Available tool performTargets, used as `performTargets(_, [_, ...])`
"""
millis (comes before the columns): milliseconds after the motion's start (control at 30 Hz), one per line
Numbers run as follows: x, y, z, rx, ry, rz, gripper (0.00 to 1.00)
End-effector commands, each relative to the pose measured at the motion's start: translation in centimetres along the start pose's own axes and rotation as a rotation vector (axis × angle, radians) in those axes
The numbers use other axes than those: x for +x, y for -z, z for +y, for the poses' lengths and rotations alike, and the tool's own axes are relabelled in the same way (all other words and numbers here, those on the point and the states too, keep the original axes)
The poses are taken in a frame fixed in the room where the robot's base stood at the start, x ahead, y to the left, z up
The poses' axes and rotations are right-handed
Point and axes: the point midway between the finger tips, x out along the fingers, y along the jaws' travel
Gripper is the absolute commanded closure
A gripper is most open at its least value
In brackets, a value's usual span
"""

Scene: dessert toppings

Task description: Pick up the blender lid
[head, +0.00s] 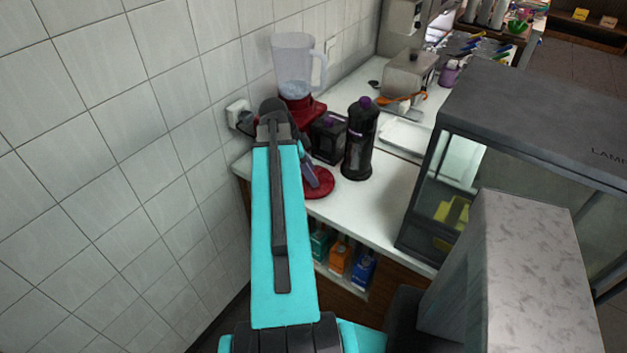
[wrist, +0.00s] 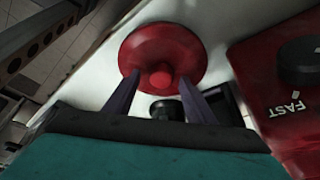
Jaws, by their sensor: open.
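The blender lid (wrist: 150,45) is a round red disc with a small red knob (wrist: 160,76) in its middle. It lies on the white counter, and in the head view the lid (head: 320,189) is partly hidden by my arm and gripper. My gripper (wrist: 159,84) is open, with its two purple-grey fingers on either side of the knob in the wrist view. I cannot tell whether they touch it. In the head view my gripper (head: 319,183) is over the lid near the counter's front edge.
The blender, with a clear jug (head: 294,66) and red base (wrist: 285,85), stands by the wall. A dark bottle with a purple top (head: 361,140) and a black box (head: 327,138) stand close behind the lid. A glass case (head: 520,130) is on the right.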

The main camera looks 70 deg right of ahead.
Motion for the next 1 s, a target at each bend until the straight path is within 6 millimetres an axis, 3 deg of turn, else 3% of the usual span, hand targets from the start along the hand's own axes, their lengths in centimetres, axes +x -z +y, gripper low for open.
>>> performTargets(33, [0.0, 0.0, 0.0, 0.000, 0.000, 0.000, 0.55])
performTargets(300, [0.0, 0.0, 0.0, 0.000, 0.000, 0.000, 1.00])
performTargets(733, [-0.2, 0.1, 0.0, 0.000, 0.001, 0.000, 1.00])
performTargets(1000, [-1.7, 0.7, -0.1, 0.001, 0.002, 0.000, 1.00])
